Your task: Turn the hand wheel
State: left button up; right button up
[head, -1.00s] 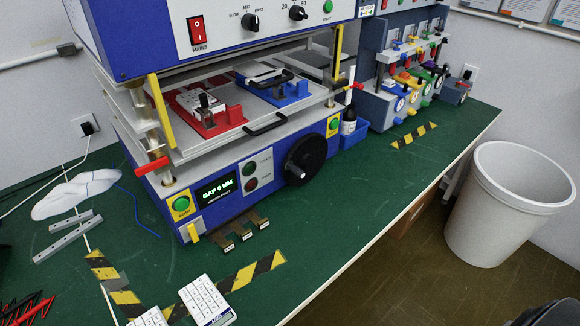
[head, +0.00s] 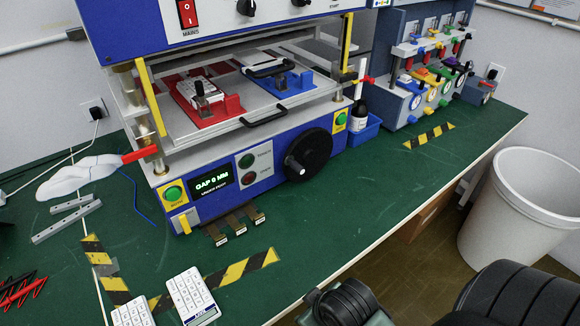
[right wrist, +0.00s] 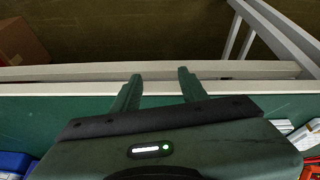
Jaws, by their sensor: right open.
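The hand wheel (head: 307,155) is a black disc with a pale handle, mounted on the front right of the blue and white press (head: 255,178) in the head view. A lit display (head: 211,184) with a gap reading is left of it. My right arm enters at the bottom right of the head view, below and apart from the wheel. In the right wrist view my right gripper (right wrist: 159,84) is open, with its two green fingers apart and nothing between them, over the table edge. The wheel does not show there. My left gripper is not in view.
Keypads (head: 188,296) and striped tape (head: 238,270) lie at the front of the green table (head: 330,215). Metal tabs (head: 235,222) stick out below the press. A blue bin with a bottle (head: 360,119) stands right of the wheel. A white bucket (head: 515,215) stands beyond the table edge.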

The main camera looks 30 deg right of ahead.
aim_at(299, 171)
jog(key=w+d+r+n+t, duration=0.1)
jog(key=w+d+r+t, duration=0.1)
jog(key=w, duration=0.2)
jog(key=w+d+r+n+t+h, duration=0.1)
jog(key=w+d+r, duration=0.1)
jog(key=w, duration=0.3)
jog(key=w+d+r+n+t, duration=0.1)
jog(key=w+d+r+t, duration=0.1)
jog(key=w, duration=0.3)
jog(key=shift+w+d+r+t, duration=0.2)
jog(key=shift+d+r+t, duration=0.05)
jog(key=shift+t, duration=0.05)
jog(key=w+d+r+n+t+h, duration=0.1)
jog(key=w+d+r, duration=0.1)
jog(key=w, duration=0.1)
jog(key=w+d+r+n+t+h, duration=0.1)
jog(key=w+d+r+t, duration=0.1)
jog(key=w+d+r, duration=0.1)
jog(key=w+d+r+t, duration=0.2)
jog(key=w+r, duration=0.1)
jog(key=shift+w+d+r+n+h, duration=0.2)
jog(key=shift+w+r+n+h, duration=0.05)
jog(key=shift+n+h, duration=0.15)
jog(key=shift+w+d, duration=0.1)
jog(key=shift+w, duration=0.25)
jog(key=x, duration=0.6)
jog(key=shift+w+f, duration=0.2)
jog(key=shift+w, duration=0.1)
grip_shut()
